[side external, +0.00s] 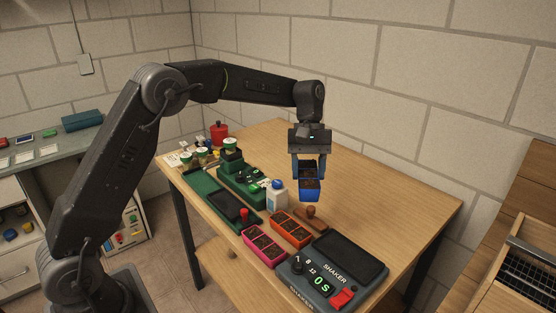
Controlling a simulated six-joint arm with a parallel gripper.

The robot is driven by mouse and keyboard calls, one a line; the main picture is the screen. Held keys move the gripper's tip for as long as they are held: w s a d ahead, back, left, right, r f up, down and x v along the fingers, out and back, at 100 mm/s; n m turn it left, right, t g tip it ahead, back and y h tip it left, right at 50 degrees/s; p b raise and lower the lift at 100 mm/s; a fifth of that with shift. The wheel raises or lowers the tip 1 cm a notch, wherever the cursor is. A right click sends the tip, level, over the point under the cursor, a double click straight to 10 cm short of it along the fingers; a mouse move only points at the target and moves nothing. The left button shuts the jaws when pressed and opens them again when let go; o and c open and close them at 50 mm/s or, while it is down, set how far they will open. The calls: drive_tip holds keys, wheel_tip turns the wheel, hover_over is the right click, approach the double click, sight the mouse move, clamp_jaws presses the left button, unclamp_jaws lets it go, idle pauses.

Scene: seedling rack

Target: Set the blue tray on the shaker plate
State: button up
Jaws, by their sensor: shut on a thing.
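The blue tray (310,195), with dark soil-like filling in its cells, hangs in my gripper (309,170). My gripper points down and is shut on the tray, holding it above the table. The shaker (313,272) stands at the table's near right corner. Its dark plate (349,257) is empty, and its display reads 0 s. The tray is behind the shaker plate and to its left in the picture, apart from it.
An orange tray (291,230) and a pink tray (264,247) lie left of the shaker, with a brown-handled tool (311,214) beside them. A white bottle with a blue cap (277,195), a green rack (240,180) and a red container (219,132) stand further left. The table's right side is clear.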

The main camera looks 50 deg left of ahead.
drive_tip(key=d+n+t+h, duration=0.1)
drive_tip(key=d+n+t, duration=0.2)
drive_tip(key=d+n, duration=0.75)
drive_tip(key=m, duration=0.2)
hover_over(352, 259)
drive_tip(key=a, duration=0.2)
wheel_tip(352, 259, down, 5)
drive_tip(key=shift+f, duration=3.4)
drive_tip(key=shift+d+f, duration=0.1)
drive_tip(key=shift+f, duration=0.45)
drive_tip(key=o, duration=0.7)
drive_tip(key=shift+v, duration=5.5)
